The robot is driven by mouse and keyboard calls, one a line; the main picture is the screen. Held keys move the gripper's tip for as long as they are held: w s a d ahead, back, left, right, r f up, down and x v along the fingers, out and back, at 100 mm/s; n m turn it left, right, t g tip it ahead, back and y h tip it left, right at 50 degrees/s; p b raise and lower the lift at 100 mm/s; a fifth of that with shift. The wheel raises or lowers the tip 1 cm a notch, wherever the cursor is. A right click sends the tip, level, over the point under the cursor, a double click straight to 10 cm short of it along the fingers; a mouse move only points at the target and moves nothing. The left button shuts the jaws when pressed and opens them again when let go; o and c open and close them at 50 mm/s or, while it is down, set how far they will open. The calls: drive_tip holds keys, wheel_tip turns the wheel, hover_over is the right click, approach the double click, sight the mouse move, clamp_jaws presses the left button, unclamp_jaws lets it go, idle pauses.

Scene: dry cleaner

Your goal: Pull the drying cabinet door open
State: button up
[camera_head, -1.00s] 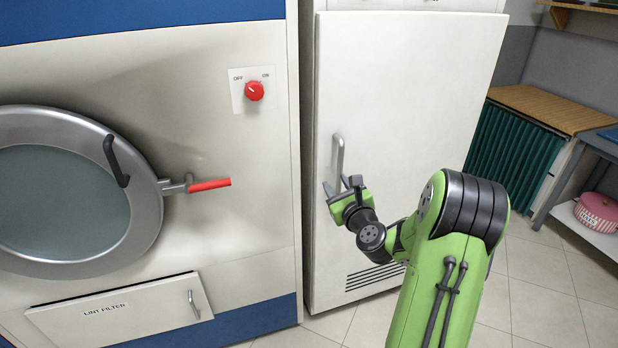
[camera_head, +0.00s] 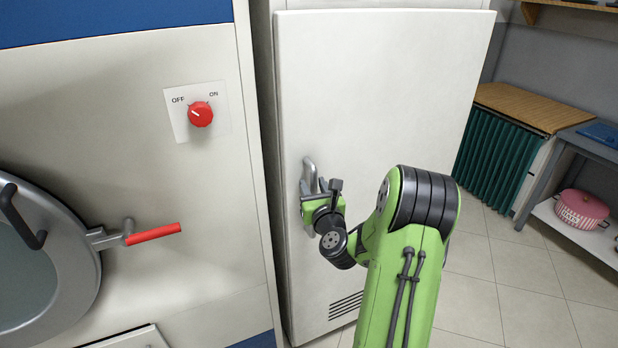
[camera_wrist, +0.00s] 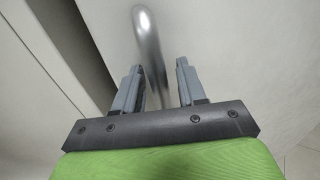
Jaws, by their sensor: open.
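The drying cabinet door (camera_head: 400,100) is a tall white panel with a vent grille low down; it looks shut or nearly so. Its metal bar handle (camera_head: 309,172) stands upright near the left edge. My gripper (camera_head: 322,187) is at the handle's lower part, with its fingers open. In the wrist view the handle (camera_wrist: 150,45) runs down between the two open fingers (camera_wrist: 158,80), closer to the left finger. The lower end of the handle is partly hidden by my gripper, and I cannot tell whether a finger touches it.
A large dryer with a red knob (camera_head: 200,114), a round door (camera_head: 40,265) and a red-gripped lever (camera_head: 152,234) stands close on the left. A wooden-topped unit with a green curtain (camera_head: 497,165) and a shelf with a pink box (camera_head: 581,208) stand right. Tiled floor between is clear.

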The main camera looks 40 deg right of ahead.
drive_tip(key=shift+s+a+r, duration=0.1)
drive_tip(key=shift+r, duration=0.05)
clamp_jaws()
idle(0.4)
